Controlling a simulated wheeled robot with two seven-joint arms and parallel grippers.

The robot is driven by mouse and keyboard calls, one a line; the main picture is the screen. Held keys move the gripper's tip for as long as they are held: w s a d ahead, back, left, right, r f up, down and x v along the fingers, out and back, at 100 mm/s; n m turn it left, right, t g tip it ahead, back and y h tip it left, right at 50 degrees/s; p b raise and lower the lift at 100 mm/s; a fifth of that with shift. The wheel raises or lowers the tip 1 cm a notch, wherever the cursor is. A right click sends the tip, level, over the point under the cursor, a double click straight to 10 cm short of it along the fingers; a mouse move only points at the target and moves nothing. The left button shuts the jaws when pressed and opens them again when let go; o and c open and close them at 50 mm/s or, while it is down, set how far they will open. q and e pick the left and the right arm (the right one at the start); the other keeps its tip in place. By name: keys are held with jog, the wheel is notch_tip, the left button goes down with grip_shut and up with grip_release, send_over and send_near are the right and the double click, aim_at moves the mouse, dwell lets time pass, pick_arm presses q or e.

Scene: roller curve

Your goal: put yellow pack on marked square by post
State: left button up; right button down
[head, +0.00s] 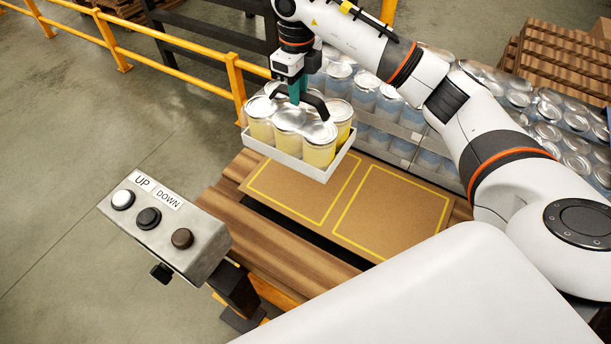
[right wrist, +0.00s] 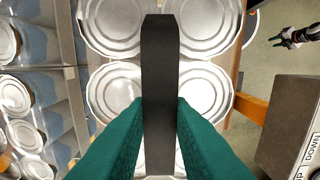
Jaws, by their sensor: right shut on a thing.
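The yellow pack (head: 300,150) is a white tray of several yellow cans with silver lids and a black carry handle (head: 315,103). My right gripper (head: 294,94) is shut on that handle, and the pack hangs from it. In the right wrist view, my teal fingers (right wrist: 160,110) grip both sides of the black handle (right wrist: 160,60), above the silver lids. Two yellow-outlined squares lie on a brown sheet: the left square (head: 305,195), nearer the button post, and the right square (head: 390,212). The pack overlaps the left square's far part in view; its height is unclear.
A grey UP/DOWN button box (head: 165,225) stands on a post at front left. Layers of blue-can packs (head: 400,135) stand behind and right of the sheet. A yellow railing (head: 150,60) runs behind. A small dark gripper-like shape (right wrist: 295,38) shows in the right wrist view.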

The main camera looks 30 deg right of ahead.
aim_at(298, 108)
notch_tip(298, 108, down, 6)
jog(key=b, duration=0.5)
notch_tip(298, 108, down, 9)
jog(key=shift+p, duration=1.15)
jog(key=shift+f, duration=0.5)
jog(key=shift+f, duration=0.1)
jog(key=c, duration=1.3)
grip_release()
